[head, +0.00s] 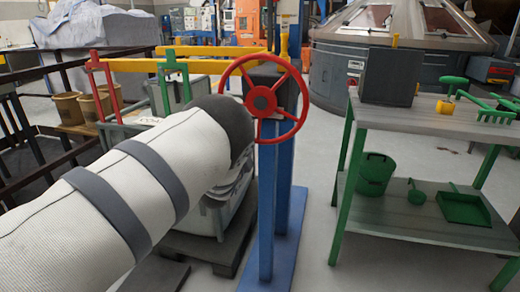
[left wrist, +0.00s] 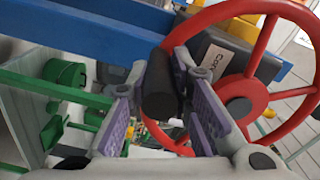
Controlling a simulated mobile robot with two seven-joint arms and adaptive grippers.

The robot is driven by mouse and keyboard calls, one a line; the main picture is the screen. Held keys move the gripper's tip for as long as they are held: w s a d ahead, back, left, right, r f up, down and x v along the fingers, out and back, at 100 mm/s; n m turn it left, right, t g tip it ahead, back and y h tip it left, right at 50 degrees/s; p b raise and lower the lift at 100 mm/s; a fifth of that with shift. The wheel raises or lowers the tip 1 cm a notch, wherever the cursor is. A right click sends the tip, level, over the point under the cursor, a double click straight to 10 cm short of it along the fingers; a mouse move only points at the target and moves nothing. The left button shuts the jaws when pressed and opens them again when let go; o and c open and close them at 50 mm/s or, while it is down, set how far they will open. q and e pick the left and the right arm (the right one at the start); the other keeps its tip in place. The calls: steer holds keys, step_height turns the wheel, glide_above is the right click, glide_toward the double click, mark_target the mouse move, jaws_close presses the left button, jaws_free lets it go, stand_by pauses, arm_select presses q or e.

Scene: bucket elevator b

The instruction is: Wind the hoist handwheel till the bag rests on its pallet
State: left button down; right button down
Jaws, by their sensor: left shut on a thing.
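The red handwheel (head: 263,100) is mounted on a blue post stand (head: 266,200) in the middle of the head view. It also fills the right of the left wrist view (left wrist: 284,93). There my left gripper (left wrist: 160,70) is shut on a dark cylindrical handle (left wrist: 159,88) at the wheel's rim side. In the head view my white arm hides that gripper and the handle. A pale, bulky bag-like shape (head: 92,24) shows at the back left; I cannot tell whether it is the hoisted bag. A dark pallet (head: 228,262) lies under a grey crate, partly hidden by my arm.
A green-legged bench (head: 425,122) stands on the right, with a dark box (head: 389,77), a green rake (head: 492,113) and, on its lower shelf, a green bucket (head: 375,173) and dustpan (head: 464,207). Yellow bars (head: 200,51) cross behind the wheel. Floor shows between stand and bench.

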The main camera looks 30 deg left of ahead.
arm_select(q)
steer(key=s+a+r+m, duration=0.2)
steer(key=a+r+m, duration=0.4)
steer(key=a+m, duration=0.2)
steer(key=shift+s+m, duration=0.2)
steer(key=shift+m, duration=0.5)
steer(key=shift+r, duration=0.2)
steer(key=c, duration=1.4)
jaws_free()
steer(key=shift+a, duration=0.1)
steer(key=shift+c, duration=0.2)
